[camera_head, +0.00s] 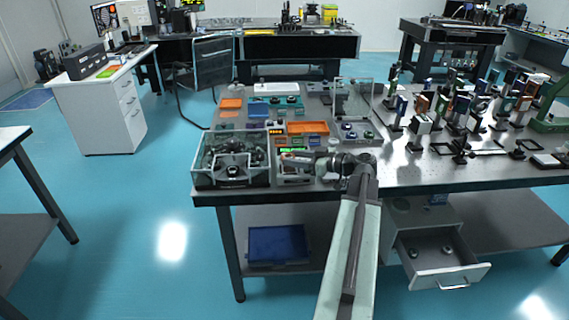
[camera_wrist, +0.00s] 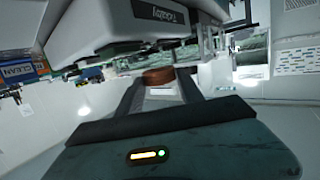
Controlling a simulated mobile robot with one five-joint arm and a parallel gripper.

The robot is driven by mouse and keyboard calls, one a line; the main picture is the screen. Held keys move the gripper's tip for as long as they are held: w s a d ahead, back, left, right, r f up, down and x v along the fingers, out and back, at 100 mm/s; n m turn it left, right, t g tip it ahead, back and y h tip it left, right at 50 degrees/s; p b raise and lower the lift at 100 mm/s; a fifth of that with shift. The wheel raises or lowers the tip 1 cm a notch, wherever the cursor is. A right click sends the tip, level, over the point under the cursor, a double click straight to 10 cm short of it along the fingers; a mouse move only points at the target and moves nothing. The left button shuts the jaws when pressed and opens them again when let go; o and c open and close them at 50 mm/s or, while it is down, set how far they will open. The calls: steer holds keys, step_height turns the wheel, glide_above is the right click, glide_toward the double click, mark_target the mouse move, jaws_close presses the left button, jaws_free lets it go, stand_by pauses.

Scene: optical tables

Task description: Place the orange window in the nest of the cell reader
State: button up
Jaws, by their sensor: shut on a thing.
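My gripper (camera_wrist: 160,88) is shut on the orange window (camera_wrist: 158,76), a small round brownish-orange disc between the fingertips in the wrist view. In the head view my gripper (camera_head: 287,157) reaches left over the front edge of the near optical table, and the window is too small there to make out surely. A pale device with a lettered label (camera_wrist: 165,16) fills the top of the wrist view, close beyond the fingertips; it may be the cell reader. In the head view a small device (camera_head: 293,174) stands just below my gripper, partly hidden by it. Its nest cannot be made out.
A clear-walled box (camera_head: 232,160) stands just left of my gripper. An orange tray (camera_head: 308,128) lies behind it, and a clear panelled enclosure (camera_head: 353,100) stands farther back. Many optical mounts crowd the table's right. An open drawer (camera_head: 443,263) juts out below.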

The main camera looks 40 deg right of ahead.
mark_target(296, 171)
steer(key=shift+s+d+f, duration=0.15)
steer(key=shift+s, duration=0.05)
step_height(296, 171, down, 3)
steer(key=b, duration=0.3)
steer(key=shift+f+b, duration=0.4)
steer(key=shift+b, duration=0.2)
steer(key=o, duration=1.4)
steer(key=shift+r+p, duration=0.4)
steer(key=shift+p, duration=0.05)
steer(key=p+v, duration=0.2)
steer(key=v, duration=1)
steer(key=shift+f, duration=0.1)
